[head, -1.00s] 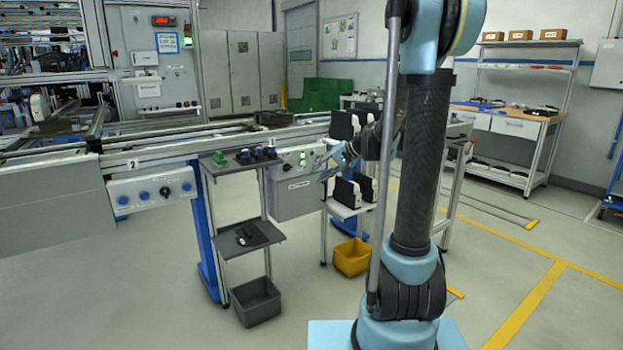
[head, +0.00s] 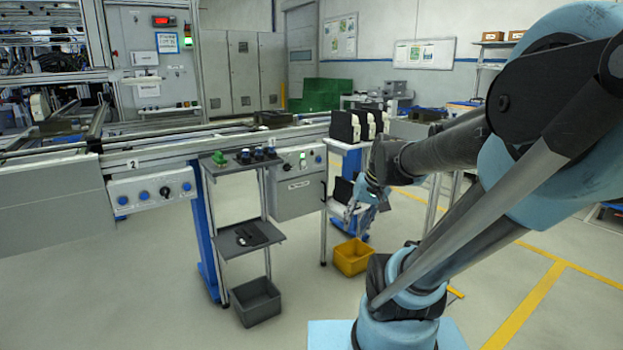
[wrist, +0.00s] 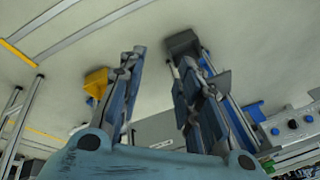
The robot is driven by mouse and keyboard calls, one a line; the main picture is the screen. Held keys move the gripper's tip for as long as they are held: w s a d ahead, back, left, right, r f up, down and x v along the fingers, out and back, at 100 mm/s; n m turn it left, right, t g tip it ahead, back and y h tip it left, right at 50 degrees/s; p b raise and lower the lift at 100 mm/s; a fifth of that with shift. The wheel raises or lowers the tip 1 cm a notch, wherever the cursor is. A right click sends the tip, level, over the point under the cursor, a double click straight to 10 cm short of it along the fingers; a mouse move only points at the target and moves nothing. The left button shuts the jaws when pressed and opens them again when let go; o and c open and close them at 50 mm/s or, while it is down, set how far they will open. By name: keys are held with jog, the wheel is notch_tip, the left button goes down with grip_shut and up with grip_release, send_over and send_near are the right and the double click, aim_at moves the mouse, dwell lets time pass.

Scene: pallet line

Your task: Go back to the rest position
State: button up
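My gripper (head: 352,212) hangs in front of the side rack, above the yellow bin, with its fingers small in the head view. The wrist view shows its two blue-grey fingers (wrist: 165,80) spread apart, with bare floor between them and nothing held. My arm reaches in from the right of the head view, its elbow bent high at the right edge and its forearm running left to the gripper.
A yellow bin (head: 352,257) stands on the floor below the gripper, and a grey bin (head: 256,301) farther left. Black cases (head: 346,126) stand on the side rack. A small shelf cart (head: 252,240) stands by the conveyor (head: 60,160). Floor in front is clear.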

jog(key=s+d+f+h, duration=0.2)
jog(key=s+d+f, duration=0.3)
jog(key=s, duration=0.4)
jog(key=shift+s+d+f+g+h, duration=0.15)
jog(key=shift+s+d+g+h, duration=0.15)
jog(key=shift+s+d+h, duration=0.1)
